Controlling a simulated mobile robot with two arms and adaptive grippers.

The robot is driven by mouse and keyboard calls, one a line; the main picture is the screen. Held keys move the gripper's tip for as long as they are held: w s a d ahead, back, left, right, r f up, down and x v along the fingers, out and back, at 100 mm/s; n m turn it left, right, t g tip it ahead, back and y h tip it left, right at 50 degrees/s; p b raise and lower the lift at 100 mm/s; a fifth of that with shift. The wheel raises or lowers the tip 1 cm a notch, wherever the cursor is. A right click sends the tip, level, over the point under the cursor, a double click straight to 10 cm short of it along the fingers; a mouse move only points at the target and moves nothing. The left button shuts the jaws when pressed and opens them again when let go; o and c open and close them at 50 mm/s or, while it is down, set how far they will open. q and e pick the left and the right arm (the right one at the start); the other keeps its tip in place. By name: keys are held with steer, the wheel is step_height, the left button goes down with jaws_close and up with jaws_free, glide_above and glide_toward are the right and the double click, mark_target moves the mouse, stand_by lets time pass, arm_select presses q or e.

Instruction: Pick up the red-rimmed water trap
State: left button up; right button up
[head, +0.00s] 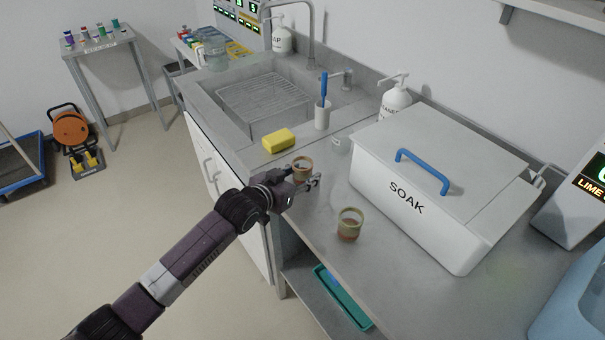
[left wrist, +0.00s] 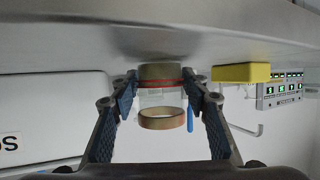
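The red-rimmed water trap (head: 303,164) stands upright on the steel counter near its front edge, partly hidden behind my left gripper (head: 305,184). In the left wrist view, which is upside down, the trap (left wrist: 160,94) has a clear middle, an olive base with a red band and a reddish rim. The fingers of my left gripper (left wrist: 160,86) are apart, one on each side of the trap. I cannot tell if they touch it. A second trap with a yellow-green rim (head: 349,222) stands to the right and nearer. My right gripper is not in view.
A yellow sponge (head: 278,140) lies behind the trap, beside the sink (head: 250,98). The white SOAK box (head: 405,205) takes up the right of the counter (head: 400,285). A white cup with a blue-handled brush (head: 322,112) stands farther back. A teal tray (head: 342,295) is on the shelf below.

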arm_select(q)
steer(key=c, duration=0.8)
steer(key=shift+o, duration=0.2)
steer(key=shift+r, duration=0.15)
